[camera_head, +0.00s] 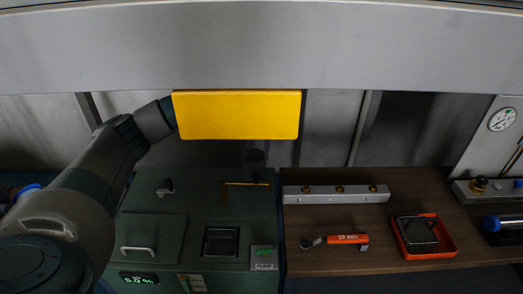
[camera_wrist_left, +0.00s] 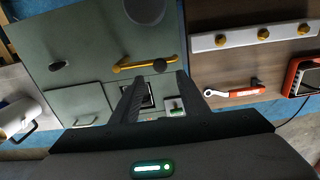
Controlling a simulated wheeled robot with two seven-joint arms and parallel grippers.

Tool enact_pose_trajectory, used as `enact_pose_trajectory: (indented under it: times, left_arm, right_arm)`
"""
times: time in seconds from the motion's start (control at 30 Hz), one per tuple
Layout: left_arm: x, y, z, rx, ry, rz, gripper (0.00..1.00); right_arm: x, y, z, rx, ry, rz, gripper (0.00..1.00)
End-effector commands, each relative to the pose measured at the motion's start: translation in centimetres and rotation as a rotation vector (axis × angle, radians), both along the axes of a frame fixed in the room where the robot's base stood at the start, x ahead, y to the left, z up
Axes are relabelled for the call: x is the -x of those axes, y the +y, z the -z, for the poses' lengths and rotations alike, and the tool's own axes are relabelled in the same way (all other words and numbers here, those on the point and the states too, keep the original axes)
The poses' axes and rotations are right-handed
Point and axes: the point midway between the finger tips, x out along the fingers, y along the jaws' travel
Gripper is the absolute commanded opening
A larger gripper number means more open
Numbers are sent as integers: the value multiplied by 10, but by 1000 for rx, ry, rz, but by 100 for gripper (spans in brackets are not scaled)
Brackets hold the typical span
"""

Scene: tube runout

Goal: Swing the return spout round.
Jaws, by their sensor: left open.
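The return spout (camera_head: 246,184) is a thin brass-yellow tube on the green machine (camera_head: 150,213), lying roughly crosswise with a bent left end. In the left wrist view the spout (camera_wrist_left: 143,66) runs from left to right just beyond the fingertips. My left gripper (camera_wrist_left: 160,78) is open and empty, and its two dark fingers point toward the spout. I see no contact, and the height gap cannot be told. In the head view a yellow panel (camera_head: 236,115) hides my left wrist and most of that hand. My right gripper is not in view.
The machine top has a square well (camera_head: 220,242), a small knob (camera_head: 165,187) and a lid with a handle (camera_head: 138,250). To the right are a silver bar with brass knobs (camera_head: 335,194), an orange wrench (camera_head: 347,239) and a red tray (camera_head: 449,246). A grey beam crosses above.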

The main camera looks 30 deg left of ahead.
Motion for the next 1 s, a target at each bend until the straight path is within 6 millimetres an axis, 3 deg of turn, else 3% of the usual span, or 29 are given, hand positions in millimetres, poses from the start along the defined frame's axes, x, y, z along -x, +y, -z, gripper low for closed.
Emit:
enact_pose_trajectory:
  times: [0.47, 1.0]
  left_arm:
    - [0, -1, 13, 2, 1, 3, 41]
    - [0, -1, 65, 1, 0, 3, 41]
  right_arm:
    - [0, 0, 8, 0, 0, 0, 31]
    - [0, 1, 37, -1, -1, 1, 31]
